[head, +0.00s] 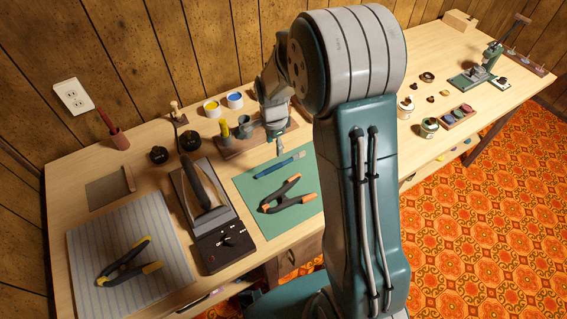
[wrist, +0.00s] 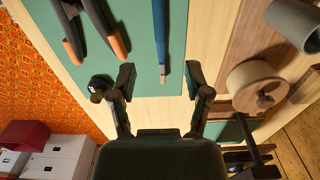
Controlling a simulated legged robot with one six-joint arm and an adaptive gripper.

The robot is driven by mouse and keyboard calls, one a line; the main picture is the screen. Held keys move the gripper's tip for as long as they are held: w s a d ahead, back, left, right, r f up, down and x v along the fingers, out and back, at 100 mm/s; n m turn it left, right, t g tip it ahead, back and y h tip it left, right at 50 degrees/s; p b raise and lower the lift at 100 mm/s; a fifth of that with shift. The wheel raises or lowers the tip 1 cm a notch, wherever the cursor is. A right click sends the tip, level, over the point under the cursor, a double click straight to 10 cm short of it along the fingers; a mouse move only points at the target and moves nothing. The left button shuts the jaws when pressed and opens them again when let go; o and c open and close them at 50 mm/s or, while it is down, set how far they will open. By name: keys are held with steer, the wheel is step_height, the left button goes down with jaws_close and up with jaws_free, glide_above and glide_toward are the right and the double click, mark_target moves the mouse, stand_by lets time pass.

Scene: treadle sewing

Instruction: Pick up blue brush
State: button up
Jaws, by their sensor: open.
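The blue brush (head: 279,166) lies flat on the green mat (head: 297,223), near the mat's far edge. My gripper (head: 281,148) is just beyond the brush in the head view, pointing down. In the wrist view my gripper (wrist: 161,82) is open and empty, one finger on each side of the brush's line. I cannot tell its exact height above the mat.
An orange-tipped clamp (head: 287,197) lies on the mat close to the brush. A wooden tray (head: 232,147) with small cups stands behind. A black device with an iron-like top (head: 222,238) is to the left. Another clamp (head: 127,265) lies on striped cloth.

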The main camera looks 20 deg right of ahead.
glide_above(273, 167)
steer(key=f, duration=0.4)
steer(key=shift+a+f, duration=0.1)
steer(key=shift+a, duration=0.2)
steer(key=f, duration=0.2)
steer(key=d+f, duration=0.1)
steer(key=f, duration=0.2)
steer(key=shift+f, duration=0.25)
steer(key=shift+a, duration=0.35)
steer(key=c, duration=0.6)
jaws_close()
steer(key=shift+d, duration=0.2)
